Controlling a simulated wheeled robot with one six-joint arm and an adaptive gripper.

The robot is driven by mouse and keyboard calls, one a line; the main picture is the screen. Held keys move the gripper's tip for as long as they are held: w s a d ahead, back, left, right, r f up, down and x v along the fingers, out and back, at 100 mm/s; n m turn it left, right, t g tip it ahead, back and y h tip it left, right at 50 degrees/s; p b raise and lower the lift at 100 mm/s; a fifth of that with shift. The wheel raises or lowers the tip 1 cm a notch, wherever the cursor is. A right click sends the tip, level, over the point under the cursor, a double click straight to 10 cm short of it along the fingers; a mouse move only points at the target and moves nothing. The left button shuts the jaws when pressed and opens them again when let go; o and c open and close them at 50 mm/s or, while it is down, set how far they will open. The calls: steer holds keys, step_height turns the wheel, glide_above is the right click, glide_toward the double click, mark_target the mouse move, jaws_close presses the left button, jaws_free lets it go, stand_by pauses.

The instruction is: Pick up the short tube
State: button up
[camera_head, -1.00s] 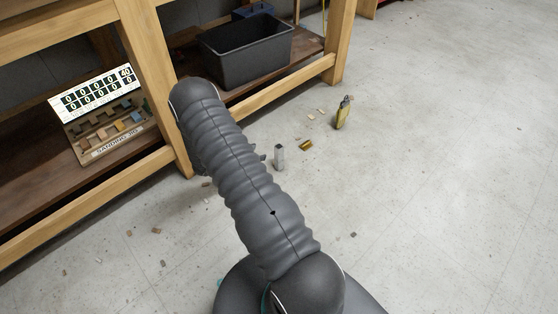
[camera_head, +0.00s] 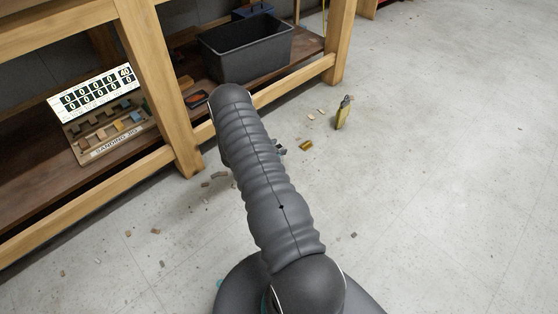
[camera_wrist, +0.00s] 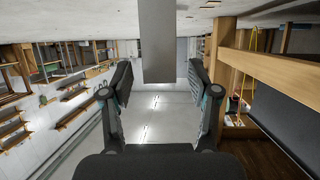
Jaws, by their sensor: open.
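The short tube (camera_wrist: 157,40) is a plain grey, straight-sided piece in the wrist view. It comes down from the top edge of that upside-down picture, where the floor is. My gripper (camera_wrist: 158,76) is open, with one finger on each side of the tube. A gap shows between the tube and each finger, so they look apart. How deep the tube sits between the fingers is hard to tell. In the head view my arm hides nearly all of the gripper and the tube.
A wooden workbench (camera_head: 186,140) stands close on the left, its lower shelf holding a black bin (camera_head: 245,58) and a sanding sign. A yellowish bottle-like object (camera_head: 342,113) and a small brass piece (camera_head: 306,145) are on the floor nearby. Open floor lies to the right.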

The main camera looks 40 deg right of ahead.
steer(key=shift+d+f, duration=0.2)
steer(key=shift+d, duration=0.4)
jaws_close()
